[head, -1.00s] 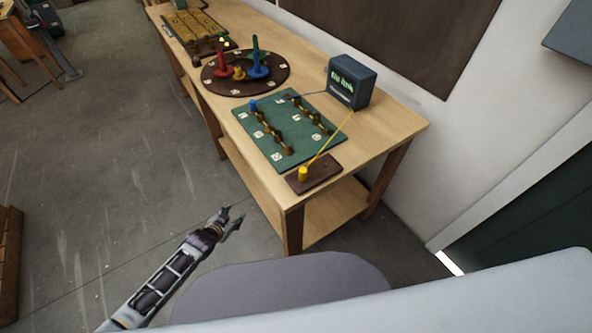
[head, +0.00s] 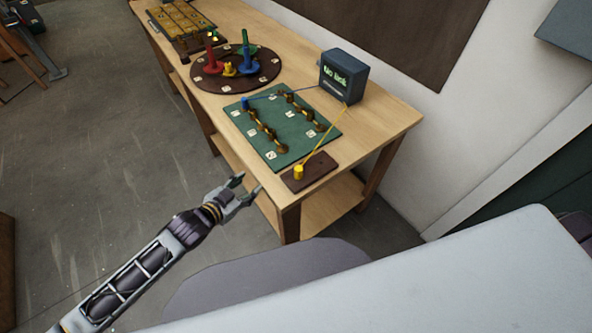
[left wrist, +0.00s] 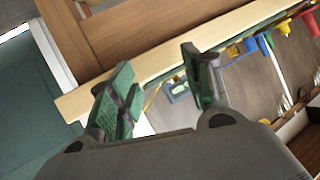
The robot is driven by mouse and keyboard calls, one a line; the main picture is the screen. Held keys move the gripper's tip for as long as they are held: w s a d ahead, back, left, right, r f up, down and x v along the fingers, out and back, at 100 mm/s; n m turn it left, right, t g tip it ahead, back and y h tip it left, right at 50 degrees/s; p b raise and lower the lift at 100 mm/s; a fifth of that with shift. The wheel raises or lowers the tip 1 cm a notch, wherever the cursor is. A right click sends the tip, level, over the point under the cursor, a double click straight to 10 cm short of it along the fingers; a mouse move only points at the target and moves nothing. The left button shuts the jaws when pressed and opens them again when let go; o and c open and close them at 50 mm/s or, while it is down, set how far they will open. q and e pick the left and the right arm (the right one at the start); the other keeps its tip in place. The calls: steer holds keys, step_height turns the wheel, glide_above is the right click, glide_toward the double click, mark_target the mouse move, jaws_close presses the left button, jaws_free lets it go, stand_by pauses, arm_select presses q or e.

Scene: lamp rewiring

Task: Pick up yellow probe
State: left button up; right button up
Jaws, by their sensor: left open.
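The yellow probe (head: 299,171) stands upright on a small dark brown block (head: 322,168) at the near end of the wooden table. A yellow wire runs from it to the dark meter box (head: 343,76), whose screen shows green text. A blue probe (head: 245,102) stands at the far left corner of the green board (head: 268,157), wired to the same box. My left gripper (head: 249,187) is open and empty, left of the table's near end and apart from the yellow probe. In the left wrist view its open fingers (left wrist: 160,88) show against the tilted table. My right gripper is not in view.
The green board carries several brass posts and white labels. Behind it, a round brown board (head: 209,83) holds red, yellow, blue and green pieces. A yellowish board (head: 181,22) lies at the far end. The table edge (head: 399,136) is close to the wall.

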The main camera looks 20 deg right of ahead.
arm_select(q)
steer(key=n+g+h, duration=0.1)
steer(key=h, duration=0.1)
glide_toward(296, 171)
steer(key=s+a, duration=0.1)
steer(key=a, duration=0.1)
steer(key=shift+r, duration=0.45)
steer(key=shift+d, duration=0.15)
steer(key=shift+p+x, duration=0.3)
steer(key=shift+x, duration=3.9)
steer(key=shift+f, duration=0.2)
steer(key=shift+p+x, duration=0.35)
steer(key=shift+x, duration=2.2)
steer(key=shift+s, duration=0.1)
